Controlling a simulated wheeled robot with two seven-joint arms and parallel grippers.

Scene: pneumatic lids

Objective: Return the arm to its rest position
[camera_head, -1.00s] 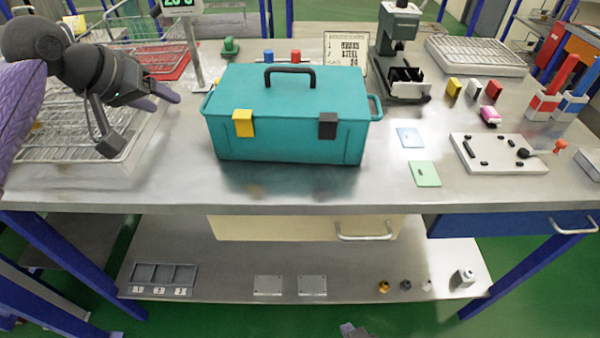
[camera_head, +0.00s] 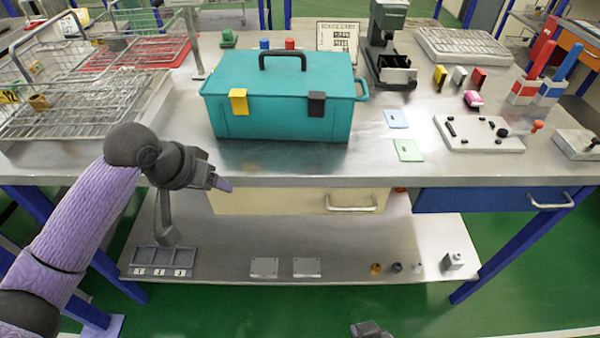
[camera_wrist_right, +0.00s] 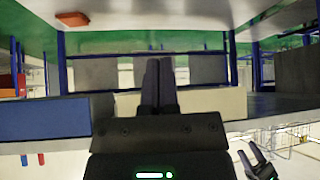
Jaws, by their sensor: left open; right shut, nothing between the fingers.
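My left arm (camera_head: 85,215) comes in from the left, over the front left edge of the workbench. Its left gripper (camera_head: 214,180) is open and empty, in front of and below the teal toolbox (camera_head: 280,100), apart from it. My right gripper (camera_head: 370,330) barely shows at the bottom edge of the head view, low in front of the bench. In the right wrist view the right gripper (camera_wrist_right: 158,88) has its two dark fingers together with nothing between them. The left gripper also shows at the lower right there (camera_wrist_right: 257,165).
The toolbox has its lid down, with a yellow latch (camera_head: 238,101) and a black latch (camera_head: 316,104). A wire basket (camera_head: 80,95) stands at the left. A cream drawer (camera_head: 280,201) and a blue drawer (camera_head: 480,199) are under the worktop (camera_head: 380,165). The green floor in front is clear.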

